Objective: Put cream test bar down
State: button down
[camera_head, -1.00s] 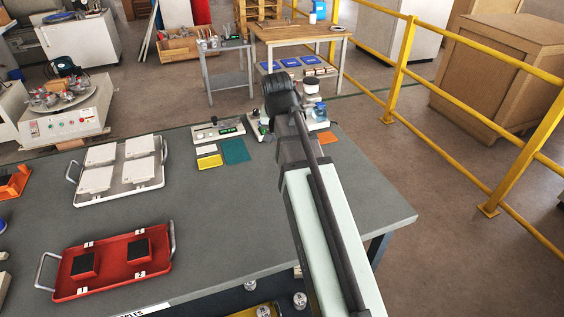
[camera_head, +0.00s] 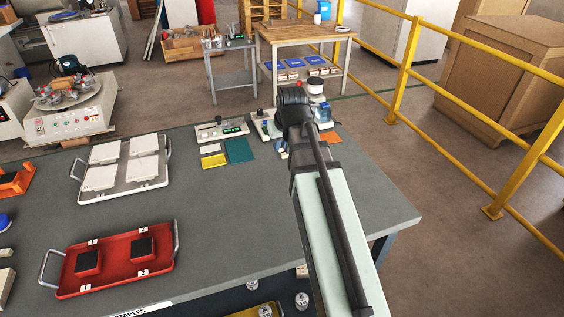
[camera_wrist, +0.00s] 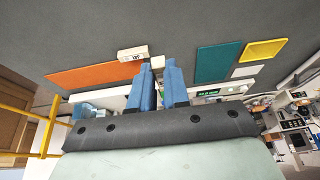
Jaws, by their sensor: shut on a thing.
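In the wrist view, my gripper (camera_wrist: 158,68) has blue fingers close together, shut on a small cream test bar (camera_wrist: 157,61) between the tips. Only a short piece of the bar shows. The fingers point at the grey tabletop. A small cream block with dark digits (camera_wrist: 133,53) is just left of the fingertips, by the edge of the orange mat (camera_wrist: 95,75). I cannot tell the gap between the bar and the tabletop. In the head view my own wrist hides the fingers and the bar.
The teal mat (camera_head: 239,150), yellow mat (camera_head: 213,161) and a device with a green display (camera_head: 221,131) lie left of my wrist. A white tray (camera_head: 124,190) with several white tiles and a red tray (camera_head: 118,277) with two dark-topped blocks stand further left. The table's middle is clear.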

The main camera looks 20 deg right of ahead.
aim_at(279, 167)
jog(key=shift+f, duration=3.7)
jog(key=shift+f, duration=0.1)
jog(key=c, duration=1.1)
grip_release()
jog(key=v, duration=1.2)
jog(key=shift+w, duration=0.1)
